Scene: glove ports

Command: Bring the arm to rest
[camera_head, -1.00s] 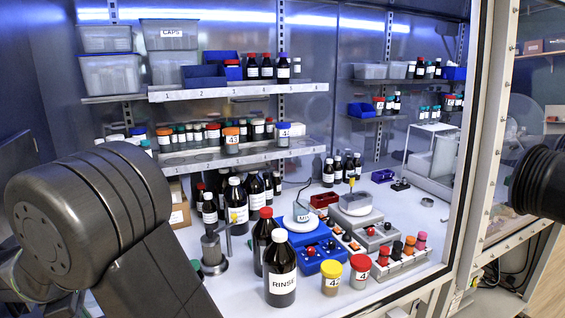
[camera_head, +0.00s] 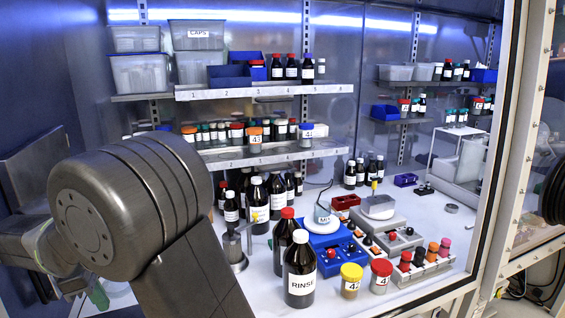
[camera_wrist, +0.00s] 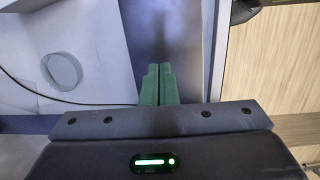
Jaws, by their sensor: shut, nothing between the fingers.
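My gripper (camera_wrist: 158,85) shows in the wrist view, with its two green fingers shut together and nothing between them. It points over a pale surface and a grey strip near the edge of the work area.
A brown RINSE bottle (camera_head: 300,283), a yellow-capped jar (camera_head: 351,285) and a red-capped jar (camera_head: 380,282) stand near the front edge. A blue device (camera_head: 330,240) is behind them. Shelves (camera_head: 265,90) hold bins and bottles. A round ring (camera_wrist: 62,71) lies beside a dark cable in the wrist view.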

